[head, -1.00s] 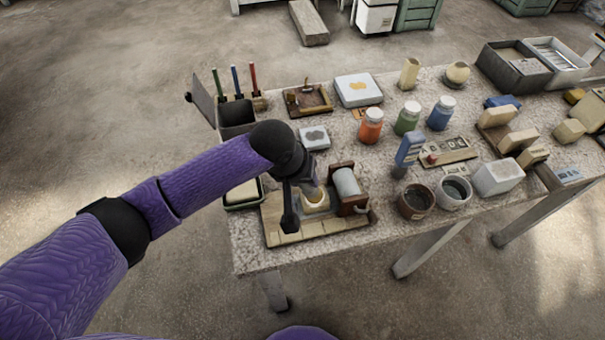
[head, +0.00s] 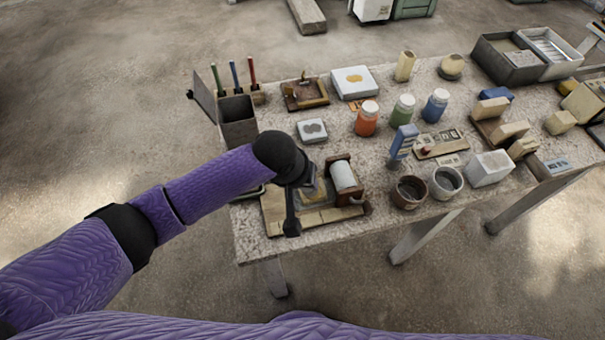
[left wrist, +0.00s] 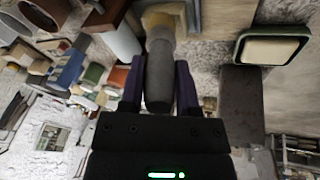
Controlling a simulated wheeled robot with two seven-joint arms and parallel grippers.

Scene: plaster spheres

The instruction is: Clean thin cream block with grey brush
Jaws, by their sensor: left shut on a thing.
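My left gripper (left wrist: 158,88) is shut on the grey brush (left wrist: 158,75), around its grey handle. The brush's yellowish head points away from the gripper, over the wooden board. In the head view my left gripper (head: 302,188) is low over the wooden board (head: 318,216), beside the white roller; my arm and gripper hide most of the brush. I cannot tell whether its head touches the board. Several cream blocks (head: 510,131) stand at the right side of the table; I cannot tell which is the thin one. My right gripper is not in view.
A white roller (head: 343,175) on a brown stand is right of my gripper. Two cups (head: 409,191) and coloured jars (head: 366,118) stand further right. A green tray (left wrist: 303,32) holds a cream slab.

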